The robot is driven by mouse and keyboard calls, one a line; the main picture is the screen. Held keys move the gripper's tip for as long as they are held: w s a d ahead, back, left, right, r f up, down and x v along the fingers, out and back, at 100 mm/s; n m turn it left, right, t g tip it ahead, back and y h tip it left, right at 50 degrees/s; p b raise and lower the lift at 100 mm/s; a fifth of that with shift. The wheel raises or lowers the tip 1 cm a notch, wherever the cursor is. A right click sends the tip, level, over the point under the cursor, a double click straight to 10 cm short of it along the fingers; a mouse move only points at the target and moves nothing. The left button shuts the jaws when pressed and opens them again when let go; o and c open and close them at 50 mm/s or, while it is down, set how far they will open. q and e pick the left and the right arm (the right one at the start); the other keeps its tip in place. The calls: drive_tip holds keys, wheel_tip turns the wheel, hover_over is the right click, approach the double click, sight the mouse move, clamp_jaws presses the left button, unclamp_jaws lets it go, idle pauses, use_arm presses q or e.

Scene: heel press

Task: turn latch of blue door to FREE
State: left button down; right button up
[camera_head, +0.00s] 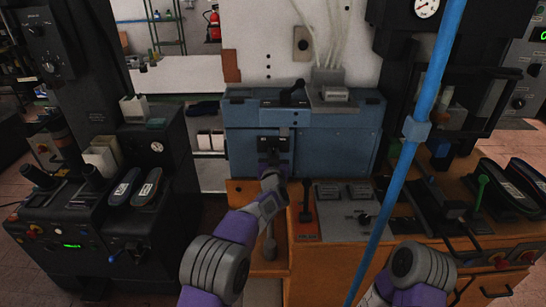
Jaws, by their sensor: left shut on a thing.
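The blue door (333,145) is the front of a wide blue cabinet in the middle of the head view. My left arm reaches up to it from below, and my left gripper (273,146) is against the door's left half. It is shut on the latch, which is mostly hidden behind the fingers. I cannot read any FREE marking or tell the latch's angle. My right forearm shows at the bottom right, but its gripper is not in view.
A black knob (293,93) sits on the cabinet's top edge, beside a grey connector box (329,92) with pale cables. A blue pole (423,110) slants across the right side. An orange bench with a red-based lever (306,206) stands below right.

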use_arm(q)
drive_tip(key=shift+n+b, duration=1.6)
drive_tip(key=shift+n, duration=3.3)
drive_tip(key=c, duration=1.1)
unclamp_jaws()
drive_tip(key=shift+c, duration=0.2)
drive_tip(key=shift+s, duration=0.15)
drive_tip(key=s, duration=0.7)
drive_tip(key=shift+s, duration=0.15)
